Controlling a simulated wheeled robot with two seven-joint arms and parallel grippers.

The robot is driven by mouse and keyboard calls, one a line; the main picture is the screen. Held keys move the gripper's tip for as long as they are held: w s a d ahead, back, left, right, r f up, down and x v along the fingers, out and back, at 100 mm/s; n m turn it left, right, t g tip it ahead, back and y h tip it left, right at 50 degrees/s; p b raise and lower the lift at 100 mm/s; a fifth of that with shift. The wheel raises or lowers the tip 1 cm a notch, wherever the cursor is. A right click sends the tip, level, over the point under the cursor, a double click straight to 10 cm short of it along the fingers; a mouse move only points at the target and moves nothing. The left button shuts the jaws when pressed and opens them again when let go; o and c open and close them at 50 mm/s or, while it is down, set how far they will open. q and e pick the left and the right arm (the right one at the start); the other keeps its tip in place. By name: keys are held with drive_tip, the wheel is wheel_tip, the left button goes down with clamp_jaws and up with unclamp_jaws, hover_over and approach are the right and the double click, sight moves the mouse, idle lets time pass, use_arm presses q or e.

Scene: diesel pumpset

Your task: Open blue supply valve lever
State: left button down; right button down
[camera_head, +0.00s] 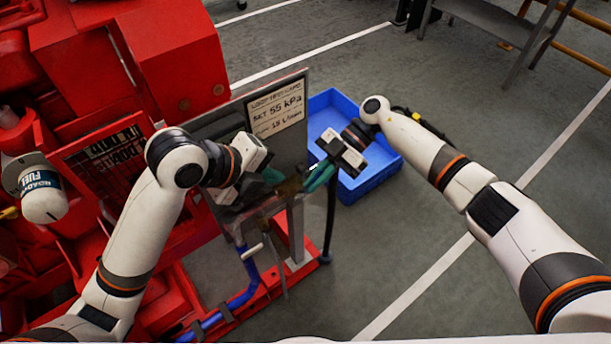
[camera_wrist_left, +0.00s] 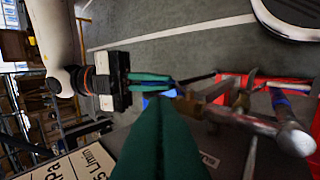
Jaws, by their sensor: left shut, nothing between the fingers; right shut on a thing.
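A blue pipe (camera_head: 242,285) rises at the front of the rig. A short pale handle (camera_head: 253,250) sits near its top, but I cannot tell if this is the supply valve lever. My left gripper (camera_head: 272,177) is shut and empty, above and behind the pipe. Its teal fingers (camera_wrist_left: 163,110) fill the lower middle of the left wrist view. My right gripper (camera_head: 308,187) is shut on a small part beside the brass fittings (camera_head: 289,187), mostly hidden by its fingers. In the left wrist view the brass fittings (camera_wrist_left: 240,97) and a round-ended metal bar (camera_wrist_left: 292,138) are right of the fingers.
A sign panel (camera_head: 277,108) stands behind the grippers. Red machinery (camera_head: 130,60) fills the left side. A blue crate (camera_head: 375,181) lies on the floor behind my right gripper. A dark hose (camera_head: 330,225) hangs beside the post (camera_head: 296,230). The floor to the right is open.

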sight(314, 180)
use_arm(q)
drive_tip(key=x, duration=1)
drive_tip(key=shift+w+d, duration=0.3)
drive_tip(key=shift+d, duration=0.2)
drive_tip(key=shift+w+d+f, duration=0.15)
drive_tip(key=shift+w+d, duration=0.05)
drive_tip(key=shift+w, duration=0.05)
use_arm(e)
drive_tip(key=shift+a, duration=0.1)
use_arm(q)
drive_tip(key=shift+f, duration=0.15)
use_arm(e)
drive_tip(key=shift+s+a+r, duration=0.15)
drive_tip(key=shift+a, duration=0.05)
